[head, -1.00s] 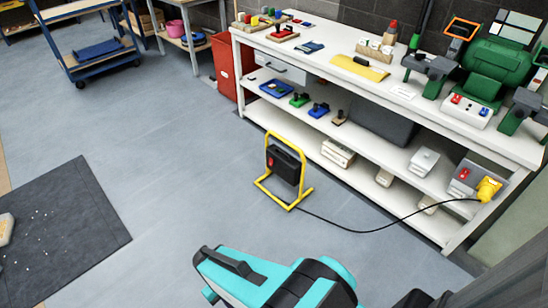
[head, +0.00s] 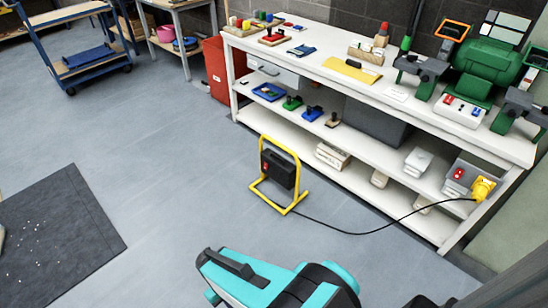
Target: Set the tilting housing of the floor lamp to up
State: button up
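The floor lamp stands on the floor in front of the workbench in the head view. It has a yellow tube frame (head: 297,162) with a black tilting housing (head: 280,171) hung inside it. A small red part shows on the housing's left edge. The lit face is not visible, and I cannot tell the housing's exact tilt. My teal and black arm (head: 252,290) shows at the bottom, nearer to me than the lamp and apart from it. My gripper's fingers are not in view.
A black cable (head: 350,233) runs from the lamp to a yellow plug (head: 483,188) at the right. The white workbench (head: 330,66) with a lower shelf stands behind the lamp. A dark speckled mat (head: 62,235) lies at left. Grey floor (head: 165,165) left of the lamp is clear.

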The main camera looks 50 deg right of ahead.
aim_at(282, 170)
jog(key=i, duration=0.9)
